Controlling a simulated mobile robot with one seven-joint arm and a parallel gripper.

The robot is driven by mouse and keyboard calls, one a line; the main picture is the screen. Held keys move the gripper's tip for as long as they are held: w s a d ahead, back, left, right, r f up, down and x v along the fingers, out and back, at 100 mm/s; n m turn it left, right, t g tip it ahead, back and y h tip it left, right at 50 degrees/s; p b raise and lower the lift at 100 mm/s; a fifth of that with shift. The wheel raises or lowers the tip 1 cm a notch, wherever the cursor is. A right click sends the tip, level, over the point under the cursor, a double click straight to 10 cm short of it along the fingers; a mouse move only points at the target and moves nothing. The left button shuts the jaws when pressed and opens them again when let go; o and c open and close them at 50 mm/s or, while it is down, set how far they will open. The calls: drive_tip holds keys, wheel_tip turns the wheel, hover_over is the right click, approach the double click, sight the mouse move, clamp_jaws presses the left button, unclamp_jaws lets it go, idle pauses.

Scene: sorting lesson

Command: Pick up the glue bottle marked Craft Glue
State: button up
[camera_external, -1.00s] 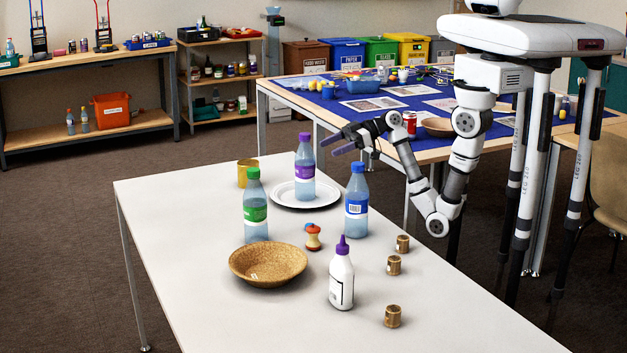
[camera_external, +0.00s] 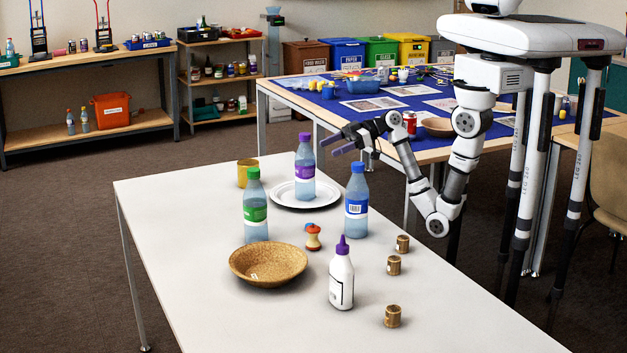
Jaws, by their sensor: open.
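A white glue bottle with a purple pointed cap (camera_external: 342,278) stands upright near the front of the white table (camera_external: 190,215). Its label is mostly turned away, so I cannot read its words. My gripper (camera_external: 329,146) is open and empty, held above the far part of the table, just right of the purple-capped bottle's top. It is well behind and above the glue bottle, and touches nothing that I can make out.
A green-capped bottle (camera_external: 255,208), a blue-capped bottle (camera_external: 356,203) and a purple-capped bottle (camera_external: 305,170) on a white plate (camera_external: 282,198) stand behind. The table's near left is clear.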

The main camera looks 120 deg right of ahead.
drive_tip(key=shift+c, duration=0.9)
